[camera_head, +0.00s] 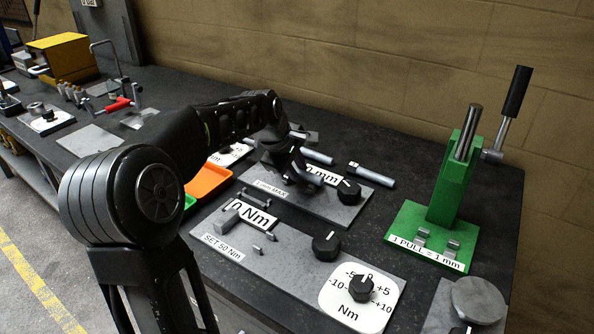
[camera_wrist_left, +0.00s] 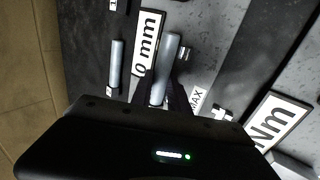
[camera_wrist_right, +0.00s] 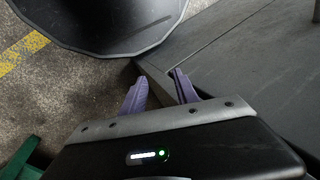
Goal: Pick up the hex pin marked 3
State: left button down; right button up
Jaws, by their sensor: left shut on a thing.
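My left gripper (camera_head: 296,172) reaches down over the "0 mm" plate on the bench. In the left wrist view its dark fingers are shut on a grey cylindrical pin (camera_wrist_left: 167,60), just beside the "0 mm" label. Another grey pin (camera_wrist_left: 117,62) lies on the far side of the label, and a third grey pin (camera_head: 372,175) lies to the right. My right gripper (camera_wrist_right: 160,82) is open and empty.
A green press (camera_head: 450,190) with a lever stands at the right. The "SET 50 Nm" plate (camera_head: 285,280) with black knobs lies in front. An orange tray (camera_head: 209,180) is left of the gripper. The right gripper is near a grey edge (camera_wrist_right: 165,75) above the floor.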

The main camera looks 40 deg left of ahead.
pick_arm(q)
notch_tip(320, 180, up, 10)
jog(key=shift+p, duration=0.3)
